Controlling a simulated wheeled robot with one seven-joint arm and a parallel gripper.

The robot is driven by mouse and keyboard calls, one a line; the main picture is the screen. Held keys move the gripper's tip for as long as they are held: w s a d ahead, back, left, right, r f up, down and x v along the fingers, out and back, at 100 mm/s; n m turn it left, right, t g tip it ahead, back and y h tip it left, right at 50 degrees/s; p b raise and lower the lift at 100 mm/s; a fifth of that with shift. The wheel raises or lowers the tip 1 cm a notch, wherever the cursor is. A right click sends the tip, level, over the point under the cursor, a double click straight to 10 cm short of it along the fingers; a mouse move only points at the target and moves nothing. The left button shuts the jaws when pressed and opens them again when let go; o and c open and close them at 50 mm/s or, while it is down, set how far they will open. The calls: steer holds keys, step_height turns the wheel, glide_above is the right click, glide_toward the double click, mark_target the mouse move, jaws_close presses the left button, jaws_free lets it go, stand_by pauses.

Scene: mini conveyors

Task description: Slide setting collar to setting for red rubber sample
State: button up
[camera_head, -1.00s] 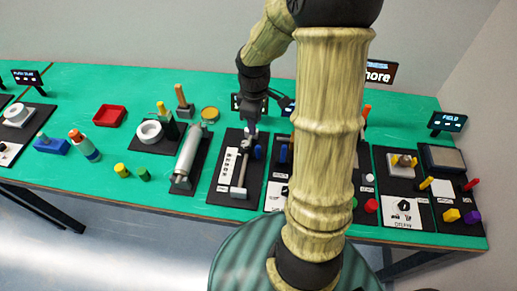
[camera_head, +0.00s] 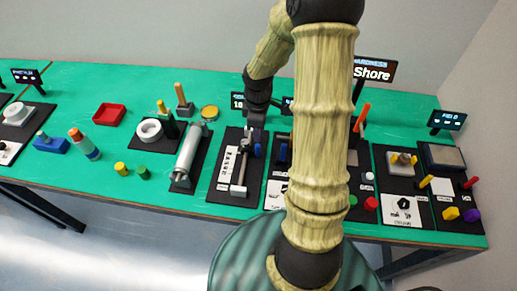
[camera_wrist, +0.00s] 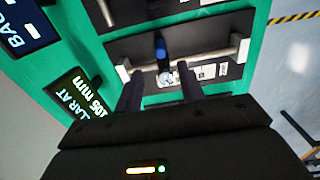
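A black plate (camera_wrist: 215,32) carries a thin grey rod (camera_wrist: 205,55) between two end blocks. It also shows in the head view (camera_head: 222,192). A blue part (camera_wrist: 161,50), seemingly on the collar, sits near the middle of the rod. It shows in the head view (camera_head: 257,150) right of the rod. A small silvery piece (camera_wrist: 167,78) lies in line with it. My gripper (camera_wrist: 160,88) is open, its dark fingers apart on either side of the silvery piece in the picture. Contact cannot be told. No red sample can be made out at the rod.
A white card of settings (camera_head: 225,163) lies beside the rod. Another plate with a blue part (camera_head: 283,152) is close on the right. A display (camera_wrist: 80,100) stands near the rod.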

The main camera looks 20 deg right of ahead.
mark_target(258, 145)
step_height(258, 145, down, 11)
steer(key=shift+f, duration=0.1)
stand_by(0.3)
jaws_close()
